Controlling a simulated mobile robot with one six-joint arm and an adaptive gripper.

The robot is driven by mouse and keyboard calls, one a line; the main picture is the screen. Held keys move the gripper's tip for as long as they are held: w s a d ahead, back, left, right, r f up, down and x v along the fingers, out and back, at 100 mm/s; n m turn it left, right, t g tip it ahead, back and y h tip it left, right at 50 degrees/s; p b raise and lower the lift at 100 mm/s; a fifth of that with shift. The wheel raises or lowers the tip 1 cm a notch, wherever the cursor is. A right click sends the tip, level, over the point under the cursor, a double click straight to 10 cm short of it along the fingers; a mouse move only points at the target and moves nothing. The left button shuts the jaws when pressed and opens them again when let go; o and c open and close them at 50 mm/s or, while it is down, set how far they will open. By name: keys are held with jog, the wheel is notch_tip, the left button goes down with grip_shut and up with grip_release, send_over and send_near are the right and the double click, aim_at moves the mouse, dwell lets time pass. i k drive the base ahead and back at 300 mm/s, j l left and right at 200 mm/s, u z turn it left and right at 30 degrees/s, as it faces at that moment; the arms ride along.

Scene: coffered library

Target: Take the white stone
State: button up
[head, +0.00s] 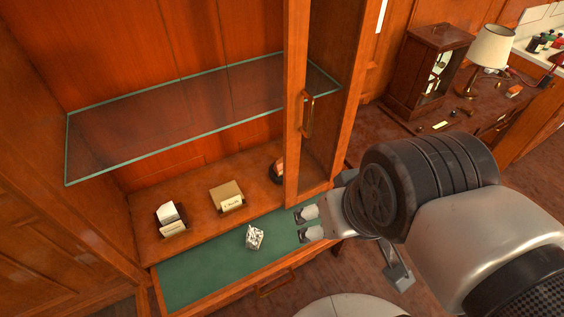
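A small whitish, dark-speckled stone (255,237) lies on the green-lined pull-out surface (196,276) at the front of the wooden cabinet. Another white, angular piece (168,211) sits on the cabinet floor behind a small label card, at the left. My gripper (305,225) is just right of the speckled stone, over the right part of the green surface. Its two fingertips are apart with nothing seen between them. It does not appear to touch the stone.
A tan block (226,194) with a label and a dark, partly hidden item (277,171) stand on the cabinet floor. A glass shelf (200,115) spans above. An upright door frame with a handle (307,117) stands near my gripper. A desk with a lamp (492,47) is at right.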

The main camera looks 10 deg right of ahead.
aim_at(167, 213)
jog(key=j+u, duration=0.1)
jog(key=u, duration=0.3)
jog(key=i+u, duration=0.1)
jog(key=u, duration=0.25)
jog(key=i+u, duration=0.1)
jog(key=u, duration=0.3)
